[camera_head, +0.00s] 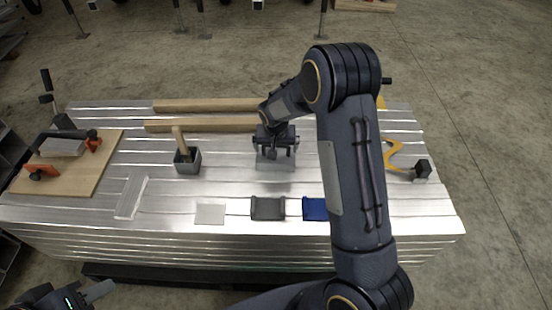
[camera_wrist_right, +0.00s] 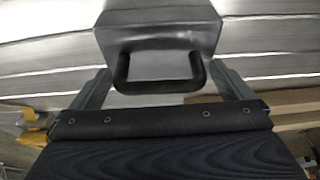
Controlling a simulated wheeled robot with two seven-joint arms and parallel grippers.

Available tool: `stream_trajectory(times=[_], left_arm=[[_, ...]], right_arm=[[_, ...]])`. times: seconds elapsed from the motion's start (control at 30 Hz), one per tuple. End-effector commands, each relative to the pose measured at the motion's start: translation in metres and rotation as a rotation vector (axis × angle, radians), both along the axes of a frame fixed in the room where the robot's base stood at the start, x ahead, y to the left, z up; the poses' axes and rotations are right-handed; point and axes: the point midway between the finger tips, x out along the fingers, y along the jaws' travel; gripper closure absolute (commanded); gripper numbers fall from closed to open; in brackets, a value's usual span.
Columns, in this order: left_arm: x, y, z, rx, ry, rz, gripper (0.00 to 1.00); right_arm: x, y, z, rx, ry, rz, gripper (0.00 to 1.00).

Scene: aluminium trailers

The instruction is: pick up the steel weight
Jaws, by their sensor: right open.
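The steel weight (camera_head: 274,163) is a grey block on the silver stack of aluminium, near its middle. In the right wrist view the weight (camera_wrist_right: 158,28) shows its smooth grey body and a black U-shaped handle (camera_wrist_right: 160,84). My right gripper (camera_head: 277,148) is above the weight and partly hides it. In the wrist view the right gripper (camera_wrist_right: 165,82) is open, with one finger on each side of the handle and gaps between. My left gripper (camera_head: 97,291) is at the lower left, off the front of the stack, cut by the frame edge; its opening is unclear.
A mallet in a grey box (camera_head: 188,163) stands left of the weight. Wooden bars (camera_head: 205,105) lie behind. A wooden board (camera_head: 75,175) with tools is at the left. A grey bin (camera_head: 268,208) and a blue bin (camera_head: 314,209) are in front. A yellow tool (camera_head: 393,155) is right.

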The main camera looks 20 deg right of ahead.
Motion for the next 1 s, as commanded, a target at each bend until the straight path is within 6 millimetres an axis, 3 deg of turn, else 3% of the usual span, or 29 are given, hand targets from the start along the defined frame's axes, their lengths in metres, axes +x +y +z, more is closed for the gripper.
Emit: stream_trajectory(times=[0.07,0.67,1.0], left_arm=[[0.0,0.0,0.0001,0.0,0.0,0.0,0.64],[0.0,0.0,0.0001,0.0,0.0,0.0,0.64],[0.0,0.0,0.0022,0.0,0.0,0.0,0.64]], right_arm=[[-0.0002,0.0001,0.0001,0.0,0.0,0.0,0.08],[-0.0005,0.0001,0.0004,0.0,0.001,0.0,0.86],[0.0023,0.0002,0.0087,0.0,-0.009,0.001,0.86]])
